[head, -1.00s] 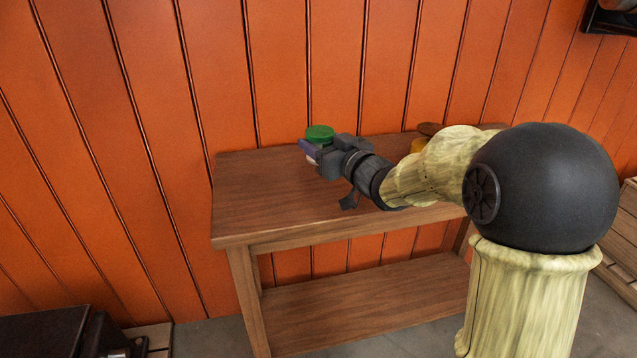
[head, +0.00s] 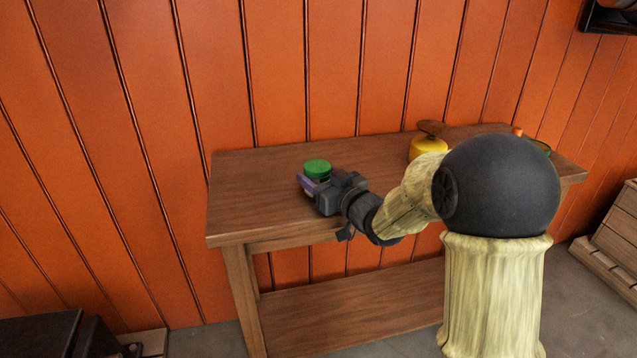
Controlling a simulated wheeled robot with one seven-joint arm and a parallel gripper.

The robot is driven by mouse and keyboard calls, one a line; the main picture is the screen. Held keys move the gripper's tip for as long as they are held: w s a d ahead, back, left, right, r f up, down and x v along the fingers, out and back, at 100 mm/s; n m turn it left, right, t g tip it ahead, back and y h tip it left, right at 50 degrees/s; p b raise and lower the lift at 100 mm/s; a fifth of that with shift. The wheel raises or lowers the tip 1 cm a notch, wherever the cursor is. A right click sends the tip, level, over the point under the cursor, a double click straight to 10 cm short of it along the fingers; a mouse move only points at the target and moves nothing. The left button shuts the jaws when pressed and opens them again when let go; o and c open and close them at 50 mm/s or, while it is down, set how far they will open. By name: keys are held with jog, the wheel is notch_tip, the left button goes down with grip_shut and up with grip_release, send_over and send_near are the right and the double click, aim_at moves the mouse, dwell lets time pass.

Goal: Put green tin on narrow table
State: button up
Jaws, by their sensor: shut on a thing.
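The green tin (head: 317,168) shows its round green top above the jaws of my gripper (head: 308,184). My gripper is shut on the tin, and its fingers and body hide most of the tin's lower part. The tin looks upright. It is over the left part of the brown wooden table (head: 250,200); I cannot tell whether its base touches the top. My arm reaches in from the right, across the table's front edge.
A yellow can-like object (head: 428,146) with a brown top stands at the back of the table. A partly hidden green-rimmed thing (head: 541,146) is at the right end. An orange plank wall (head: 280,70) rises behind. The table's left end is clear.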

jog(key=shift+f, duration=0.2)
jog(key=o, duration=1.1)
jog(key=p+v, duration=0.1)
jog(key=v, duration=1.1)
jog(key=shift+s, duration=0.1)
